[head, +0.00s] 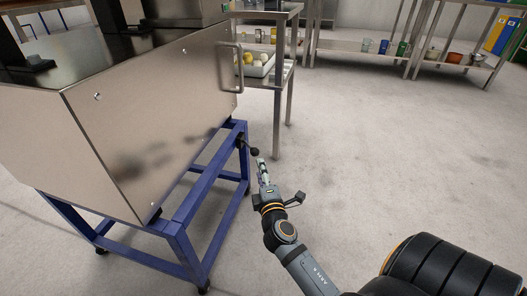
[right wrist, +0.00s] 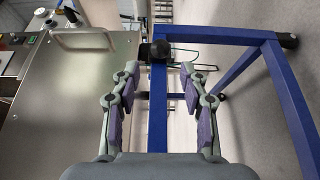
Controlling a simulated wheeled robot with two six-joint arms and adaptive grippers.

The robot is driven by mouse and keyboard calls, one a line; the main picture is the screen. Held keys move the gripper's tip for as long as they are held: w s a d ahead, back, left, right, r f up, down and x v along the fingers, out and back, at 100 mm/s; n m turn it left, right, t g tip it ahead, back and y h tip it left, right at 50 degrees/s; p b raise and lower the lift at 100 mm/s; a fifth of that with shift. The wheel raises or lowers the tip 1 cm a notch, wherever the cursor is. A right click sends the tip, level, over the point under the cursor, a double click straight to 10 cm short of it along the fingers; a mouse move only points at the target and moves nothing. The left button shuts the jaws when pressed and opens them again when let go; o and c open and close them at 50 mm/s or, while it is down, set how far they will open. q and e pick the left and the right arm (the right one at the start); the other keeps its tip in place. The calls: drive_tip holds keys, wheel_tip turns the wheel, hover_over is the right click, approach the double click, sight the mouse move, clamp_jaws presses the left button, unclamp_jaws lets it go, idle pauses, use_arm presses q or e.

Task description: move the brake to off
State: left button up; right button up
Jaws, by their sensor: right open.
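The brake looks to be a short lever with a black round knob (head: 254,152) on the blue stand's right corner, under the steel machine. In the right wrist view the black knob (right wrist: 160,51) sits beside the blue rail, just beyond the fingertips. My right gripper (head: 261,168) is close in front of the knob. In its wrist view, my right gripper (right wrist: 159,72) is open, its purple-padded fingers spread to either side of the blue rail with nothing held. I cannot tell whether a finger touches the lever. My left gripper is not in view.
The steel machine (head: 165,115) with a door handle (head: 230,68) stands on the blue wheeled stand (head: 178,222). A steel table (head: 288,92) holding a tray (head: 262,68) is behind it. Shelves (head: 360,50) line the back. The floor to the right is clear.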

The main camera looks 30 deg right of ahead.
sight(257, 155)
drive_tip(key=shift+x, duration=4)
drive_tip(key=c, duration=0.9)
drive_tip(key=shift+d, duration=0.4)
clamp_jaws()
drive_tip(key=w+d, duration=0.7)
drive_tip(key=w, duration=0.1)
drive_tip(key=shift+d+b, duration=0.3)
drive_tip(key=shift+b, duration=0.05)
drive_tip(key=o, duration=0.9)
unclamp_jaws()
drive_tip(key=shift+a, duration=0.15)
